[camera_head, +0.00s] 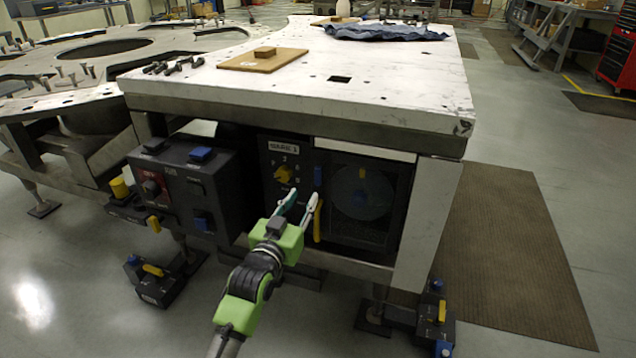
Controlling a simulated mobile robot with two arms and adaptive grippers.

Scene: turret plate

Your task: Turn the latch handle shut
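My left gripper (303,196) is in front of the dark panel under the white-topped table. Its two fingers are spread apart, with nothing seen between them. A yellow upright bar (318,221) shows just right of the right finger; I cannot tell whether they touch. A blue piece (318,177) is above that bar, at the left edge of a dark door (378,226) with a round window. A yellow knob (285,175) sits on the panel, above and left of the fingertips. I cannot tell for certain which piece is the latch handle. My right gripper is out of view.
A dark control box (190,192) with blue and red parts juts out at the left. The table (400,85) overhangs the panel, bearing bolts (172,66), a wooden board (262,60) and a blue cloth (385,32). A brown mat (505,255) lies on open floor at the right.

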